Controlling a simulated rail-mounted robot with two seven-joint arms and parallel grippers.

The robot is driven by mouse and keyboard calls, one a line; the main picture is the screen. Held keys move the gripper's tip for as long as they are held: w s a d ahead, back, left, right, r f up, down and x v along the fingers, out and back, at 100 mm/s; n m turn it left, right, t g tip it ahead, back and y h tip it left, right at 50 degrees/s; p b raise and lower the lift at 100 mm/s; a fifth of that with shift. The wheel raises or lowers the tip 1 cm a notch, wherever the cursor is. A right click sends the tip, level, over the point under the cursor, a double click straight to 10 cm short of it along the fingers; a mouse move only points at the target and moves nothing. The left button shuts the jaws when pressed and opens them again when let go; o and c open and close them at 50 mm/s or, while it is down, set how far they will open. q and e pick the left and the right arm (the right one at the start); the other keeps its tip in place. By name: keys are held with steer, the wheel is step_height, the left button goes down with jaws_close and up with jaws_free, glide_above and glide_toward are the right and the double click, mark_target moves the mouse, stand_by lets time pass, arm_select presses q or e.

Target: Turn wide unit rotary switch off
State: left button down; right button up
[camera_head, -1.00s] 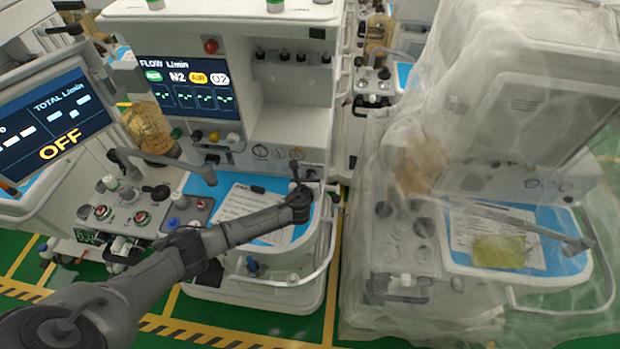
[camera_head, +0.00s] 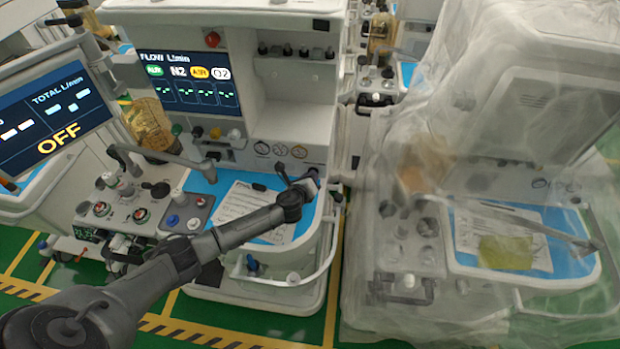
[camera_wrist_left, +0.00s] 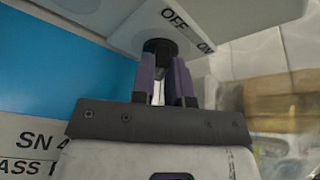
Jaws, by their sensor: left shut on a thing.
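The wide unit (camera_head: 290,125) is the middle cart, and its lit screen (camera_head: 190,80) reads FLOW L/min. Its rotary switch (camera_wrist_left: 160,46) is a dark round knob in the left wrist view, on a light panel marked OFF and ON. My left gripper (camera_wrist_left: 164,72) is shut on the switch, with its two purple-grey fingers on either side of the knob. In the head view the left gripper (camera_head: 311,183) is at the cart's right side, above the worktop. The switch is hidden there, and its pointer cannot be made out. My right gripper is out of view.
A left cart's screen (camera_head: 50,115) reads TOTAL L/min and OFF. A cart under clear plastic (camera_head: 500,190) stands close on the right. A white rail (camera_head: 325,250) curves around the wide unit's blue worktop, where a paper sheet (camera_head: 245,210) lies.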

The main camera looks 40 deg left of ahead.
arm_select(q)
steer(key=c, duration=1.1)
jaws_free()
steer(key=p+v, duration=0.2)
steer(key=v, duration=1)
steer(key=shift+s+d, duration=0.1)
steer(key=shift+s, duration=0.1)
steer(key=shift+s+d+r, duration=0.2)
steer(key=shift+s, duration=0.4)
